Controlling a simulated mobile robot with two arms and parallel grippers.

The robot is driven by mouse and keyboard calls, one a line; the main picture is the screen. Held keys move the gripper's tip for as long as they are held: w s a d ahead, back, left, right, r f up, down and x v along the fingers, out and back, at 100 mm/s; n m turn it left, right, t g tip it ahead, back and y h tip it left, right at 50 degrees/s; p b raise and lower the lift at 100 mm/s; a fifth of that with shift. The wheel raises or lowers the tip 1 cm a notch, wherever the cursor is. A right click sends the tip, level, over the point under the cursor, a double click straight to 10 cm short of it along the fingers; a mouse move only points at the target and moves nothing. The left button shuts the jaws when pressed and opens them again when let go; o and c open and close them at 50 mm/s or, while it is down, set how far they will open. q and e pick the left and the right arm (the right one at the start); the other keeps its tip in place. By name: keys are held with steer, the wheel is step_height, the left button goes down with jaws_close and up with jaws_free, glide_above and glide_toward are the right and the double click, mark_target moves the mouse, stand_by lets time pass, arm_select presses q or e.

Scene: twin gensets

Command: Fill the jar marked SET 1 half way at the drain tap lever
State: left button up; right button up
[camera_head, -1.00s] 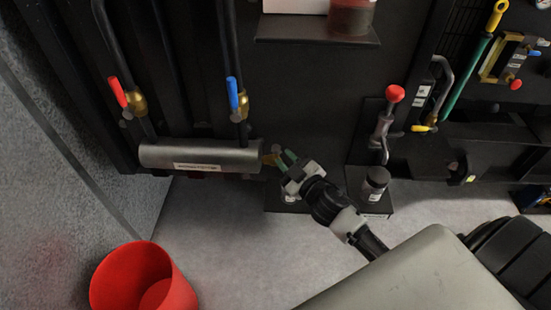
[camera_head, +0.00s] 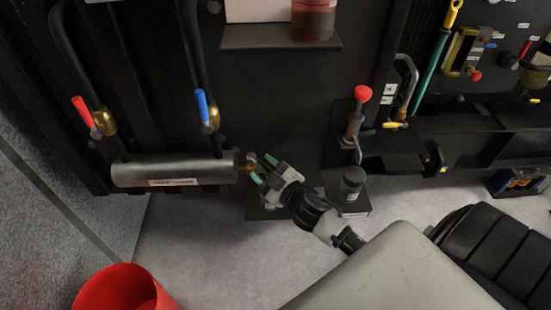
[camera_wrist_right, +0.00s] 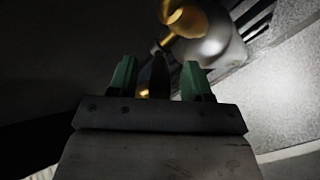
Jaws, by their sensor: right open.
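The brass drain tap (camera_head: 246,168) sticks out of the right end of the grey cylinder (camera_head: 175,170). My right gripper (camera_head: 262,171) is open beside the tap, its green fingertips apart. In the right wrist view the brass tap (camera_wrist_right: 186,18) is above the fingertips (camera_wrist_right: 157,80). A dark upright piece with a brass glint (camera_wrist_right: 152,77) shows between them; I cannot tell whether it is the lever. A dark-lidded jar (camera_head: 351,184) stands on a small shelf to the right; its mark is unreadable. Something pale under my gripper is mostly hidden. My left gripper is out of view.
A red bucket (camera_head: 125,290) stands on the floor at lower left. Red (camera_head: 84,111) and blue (camera_head: 202,107) valve handles rise above the cylinder. A red-knobbed lever (camera_head: 361,94) stands behind the jar. Grey floor is free below the cylinder.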

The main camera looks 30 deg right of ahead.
steer(key=s+d, duration=0.1)
steer(key=s, duration=0.9)
steer(key=shift+s+d, duration=0.1)
